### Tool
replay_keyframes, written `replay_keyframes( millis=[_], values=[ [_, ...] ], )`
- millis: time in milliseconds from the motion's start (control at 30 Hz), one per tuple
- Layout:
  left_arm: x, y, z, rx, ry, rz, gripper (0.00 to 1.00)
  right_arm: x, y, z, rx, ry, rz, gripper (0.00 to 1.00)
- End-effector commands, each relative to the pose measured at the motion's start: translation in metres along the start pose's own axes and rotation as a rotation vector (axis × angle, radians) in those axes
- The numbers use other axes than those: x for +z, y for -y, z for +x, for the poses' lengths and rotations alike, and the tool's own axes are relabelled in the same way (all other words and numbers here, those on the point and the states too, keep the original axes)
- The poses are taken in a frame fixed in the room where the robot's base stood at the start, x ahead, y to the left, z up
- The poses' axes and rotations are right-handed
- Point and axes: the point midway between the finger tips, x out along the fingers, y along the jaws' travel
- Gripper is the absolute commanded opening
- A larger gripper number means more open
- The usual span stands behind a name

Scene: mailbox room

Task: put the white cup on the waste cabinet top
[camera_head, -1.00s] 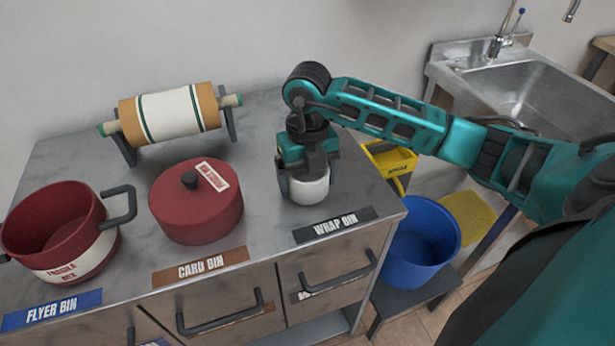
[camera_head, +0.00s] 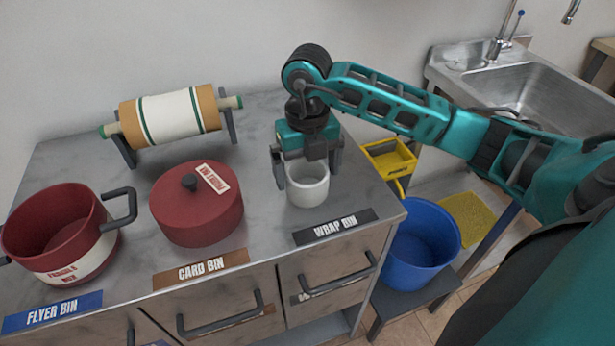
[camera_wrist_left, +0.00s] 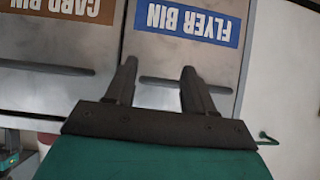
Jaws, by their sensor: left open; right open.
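The white cup (camera_head: 308,185) stands upright on the grey marbled cabinet top (camera_head: 268,215), behind the label "WRAP BIN". My right gripper (camera_head: 307,166) is open just above and behind the cup, its fingers apart to either side; whether a finger touches the cup I cannot tell. The left wrist view shows my left gripper (camera_wrist_left: 162,88) open and empty in front of the drawer fronts, below the "FLYER BIN" label. The left gripper is not in the head view.
A red lidded pot (camera_head: 197,213) stands left of the cup, and an open red pot (camera_head: 60,230) farther left. A roll on a stand (camera_head: 170,116) is at the back. A blue bucket (camera_head: 420,243), yellow bin (camera_head: 390,160) and sink (camera_head: 530,95) are at right.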

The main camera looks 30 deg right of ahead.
Motion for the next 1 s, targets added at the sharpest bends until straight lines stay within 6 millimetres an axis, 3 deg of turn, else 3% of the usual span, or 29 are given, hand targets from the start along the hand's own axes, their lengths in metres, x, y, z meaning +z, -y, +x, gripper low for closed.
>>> replay_keyframes(
  millis=[200, 400, 567, 1000],
  values=[
    [-0.002, 0.000, -0.002, 0.000, 0.000, 0.000, 0.54, 0.001, 0.000, -0.052, 0.002, 0.006, 0.000, 1.00],
    [-0.004, 0.000, -0.002, 0.000, 0.000, 0.000, 0.54, 0.001, 0.000, -0.081, 0.001, 0.003, 0.000, 1.00],
    [-0.004, 0.000, -0.002, 0.000, 0.000, 0.000, 0.54, 0.000, 0.000, -0.090, 0.000, 0.002, 0.000, 1.00],
    [-0.004, 0.000, -0.002, 0.000, 0.000, 0.000, 0.54, 0.000, 0.000, -0.090, 0.000, 0.000, 0.000, 1.00]
  ],
)
